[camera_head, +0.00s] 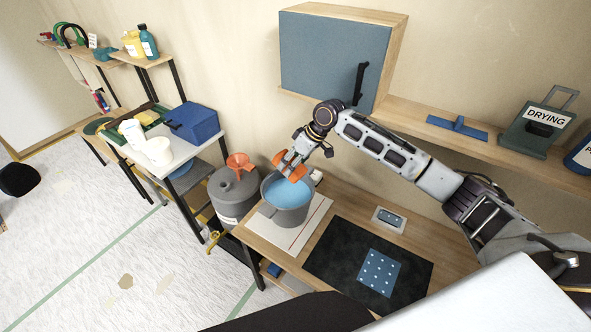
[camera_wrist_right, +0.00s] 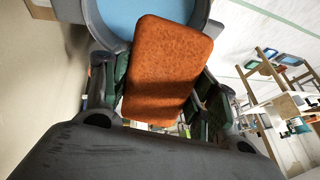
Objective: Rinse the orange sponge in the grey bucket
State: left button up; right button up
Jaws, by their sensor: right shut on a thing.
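The grey bucket (camera_head: 288,211) stands on a white sheet on the wooden bench, with blue water (camera_head: 291,188) inside. I cannot tell whether the sponge touches the water. My left gripper is not in view.
A grey drum (camera_head: 232,197) with an orange funnel (camera_head: 240,162) stands left of the bench. A black mat (camera_head: 330,250) with a blue dotted patch lies right of the bucket. A cabinet (camera_head: 335,60) and a shelf (camera_head: 400,112) are on the wall behind.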

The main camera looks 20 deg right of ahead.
jog(key=shift+w+d+r, duration=0.1)
jog(key=shift+w+r, duration=0.15)
jog(key=shift+w, duration=0.15)
jog(key=shift+f, duration=0.15)
notch_tip(320, 180, down, 10)
jog(key=b, duration=0.6)
jog(key=shift+f+b, duration=0.15)
jog(key=shift+b, duration=0.15)
dwell(0.8)
jog(key=shift+f, duration=1.55)
dwell(1.2)
jog(key=a, duration=0.2)
jog(key=shift+a+r, duration=0.1)
jog(key=shift+a, duration=0.3)
dwell(0.4)
